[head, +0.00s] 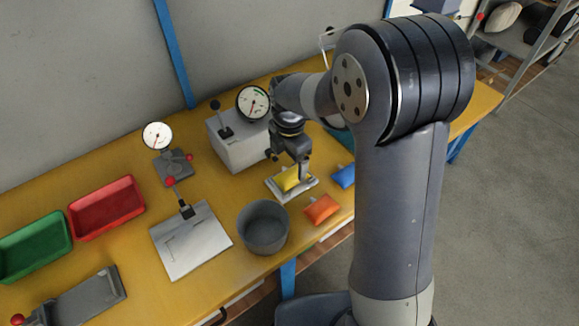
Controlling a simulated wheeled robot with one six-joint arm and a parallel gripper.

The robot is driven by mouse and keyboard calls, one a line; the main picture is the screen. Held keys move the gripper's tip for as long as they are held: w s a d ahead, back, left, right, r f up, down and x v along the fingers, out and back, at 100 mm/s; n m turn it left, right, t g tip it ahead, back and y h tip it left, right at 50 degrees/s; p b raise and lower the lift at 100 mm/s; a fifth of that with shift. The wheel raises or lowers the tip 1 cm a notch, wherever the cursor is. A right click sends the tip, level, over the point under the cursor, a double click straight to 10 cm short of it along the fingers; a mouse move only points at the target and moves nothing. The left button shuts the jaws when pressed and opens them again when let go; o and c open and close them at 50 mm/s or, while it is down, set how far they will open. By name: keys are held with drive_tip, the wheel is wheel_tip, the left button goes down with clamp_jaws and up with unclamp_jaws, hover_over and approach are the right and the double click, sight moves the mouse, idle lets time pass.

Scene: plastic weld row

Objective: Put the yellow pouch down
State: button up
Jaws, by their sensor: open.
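The yellow pouch (286,181) sits over a pale flat plate (309,189) on the yellow bench, in front of the grey box with a dial. My gripper (291,172) points down right at the pouch, with its fingers open. One finger shows at the pouch's right side; the other is hard to make out. The gripper covers part of the pouch's top. I cannot tell whether the pouch rests fully on the plate. A blue pouch (343,177) and an orange pouch (322,209) lie on the bench to the right.
A grey round bin (263,228) stands close in front of the plate. The grey box (234,148) is behind. A white board with a toggle clamp (191,247), a gauge stand (172,166), a red tray (107,207) and a green tray (34,244) are to the left.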

sight(290, 172)
wheel_tip(290, 172, up, 8)
drive_tip(key=shift+f, duration=0.1)
idle(0.7)
drive_tip(key=shift+f, duration=4.85)
